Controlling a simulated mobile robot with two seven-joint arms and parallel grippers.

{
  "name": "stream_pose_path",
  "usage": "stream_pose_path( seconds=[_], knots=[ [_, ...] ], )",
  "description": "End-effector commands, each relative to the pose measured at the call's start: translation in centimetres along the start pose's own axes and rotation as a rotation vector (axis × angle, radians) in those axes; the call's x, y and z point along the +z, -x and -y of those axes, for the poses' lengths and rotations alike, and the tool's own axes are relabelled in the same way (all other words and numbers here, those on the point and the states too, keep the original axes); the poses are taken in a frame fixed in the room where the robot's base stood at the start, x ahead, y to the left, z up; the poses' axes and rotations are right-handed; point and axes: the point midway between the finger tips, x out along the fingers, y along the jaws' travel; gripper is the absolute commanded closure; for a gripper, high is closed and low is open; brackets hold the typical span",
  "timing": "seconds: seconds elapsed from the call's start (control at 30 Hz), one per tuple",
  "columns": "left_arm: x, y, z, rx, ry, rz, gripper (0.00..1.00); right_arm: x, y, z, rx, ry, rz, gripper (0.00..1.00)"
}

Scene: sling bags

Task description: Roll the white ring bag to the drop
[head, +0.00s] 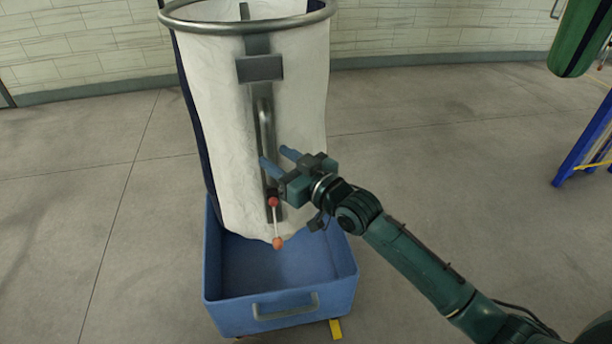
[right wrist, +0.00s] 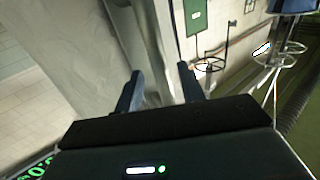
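The white bag (head: 225,120) hangs open from a metal ring (head: 245,25) and stands upright over a blue wheeled tub (head: 262,312). A vertical metal handle (head: 266,130) runs down its front strap, below a grey block (head: 260,68). My right gripper (head: 275,158) is at the lower part of this handle, its two blue fingers apart. In the right wrist view, a grey upright bar (right wrist: 165,50) shows between the spread fingers (right wrist: 160,92); I cannot tell whether they touch it. My left gripper is not in view.
A lever with a red knob (head: 273,202) and an orange ball (head: 278,243) hangs just below my right gripper. A green bag (head: 580,40) and blue stand (head: 585,150) are at the right. The floor (head: 95,190) left of the tub is clear; a wall curves behind.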

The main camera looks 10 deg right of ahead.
Motion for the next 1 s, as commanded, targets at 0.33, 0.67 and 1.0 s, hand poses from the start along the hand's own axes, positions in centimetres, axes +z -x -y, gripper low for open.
stream_pose_path(
  seconds=[0.33,0.67,1.0],
  knots=[
    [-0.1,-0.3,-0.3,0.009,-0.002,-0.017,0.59,0.2,7.5,0.1,-0.001,0.000,0.003,0.61],
    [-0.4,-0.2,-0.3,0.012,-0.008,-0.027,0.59,0.0,9.6,0.0,-0.001,-0.001,0.000,0.61],
    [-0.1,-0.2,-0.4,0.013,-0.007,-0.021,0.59,0.0,9.6,0.0,-0.001,-0.001,0.000,0.61]
  ],
)
